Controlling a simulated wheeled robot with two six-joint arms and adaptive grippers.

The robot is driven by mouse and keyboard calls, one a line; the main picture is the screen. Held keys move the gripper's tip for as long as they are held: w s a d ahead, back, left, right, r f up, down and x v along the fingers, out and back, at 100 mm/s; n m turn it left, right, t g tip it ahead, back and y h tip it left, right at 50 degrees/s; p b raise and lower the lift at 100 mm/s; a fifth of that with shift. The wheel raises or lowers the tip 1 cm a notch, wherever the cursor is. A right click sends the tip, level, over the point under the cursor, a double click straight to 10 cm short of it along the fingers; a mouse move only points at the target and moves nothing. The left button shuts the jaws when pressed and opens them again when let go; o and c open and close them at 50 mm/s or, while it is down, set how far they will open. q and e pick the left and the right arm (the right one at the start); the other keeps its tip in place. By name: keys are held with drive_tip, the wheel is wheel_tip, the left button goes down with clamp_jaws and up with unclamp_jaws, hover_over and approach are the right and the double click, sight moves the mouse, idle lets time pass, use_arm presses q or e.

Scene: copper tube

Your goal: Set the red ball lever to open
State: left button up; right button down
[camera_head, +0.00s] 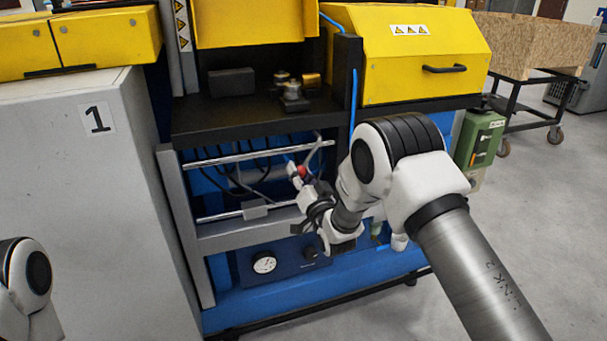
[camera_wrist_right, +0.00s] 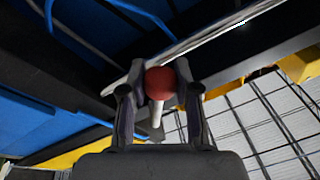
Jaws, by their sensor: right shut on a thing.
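The red ball (camera_wrist_right: 160,83) of the lever sits between the two fingers of my right gripper (camera_wrist_right: 160,95) in the right wrist view. The fingers are shut on it from both sides. A short pale lever rod (camera_wrist_right: 156,116) runs from the ball. In the head view the red ball (camera_head: 302,171) is a small red spot at the tip of my right gripper (camera_head: 299,178), in front of the machine's open lower bay. The lever's pivot is hidden. My left gripper is out of view; only part of my left arm shows at the lower left.
Chrome rails (camera_head: 245,155) cross the bay, with dark hoses behind them. A black shelf (camera_head: 240,112) lies above the bay. A grey cabinet (camera_head: 90,220) stands at left, and a green box (camera_head: 478,142) hangs at right.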

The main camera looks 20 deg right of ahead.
drive_tip(key=shift+a+r+m+h, duration=0.4)
drive_tip(key=shift+a+r+m, duration=0.05)
drive_tip(key=shift+m, duration=0.35)
drive_tip(key=c, duration=0.8)
unclamp_jaws()
drive_tip(key=shift+s+f, duration=0.15)
drive_tip(key=shift+s, duration=0.15)
drive_tip(key=v, duration=1.1)
drive_tip(key=shift+s+f, duration=0.1)
drive_tip(key=shift+f, duration=0.05)
drive_tip(key=shift+f, duration=0.1)
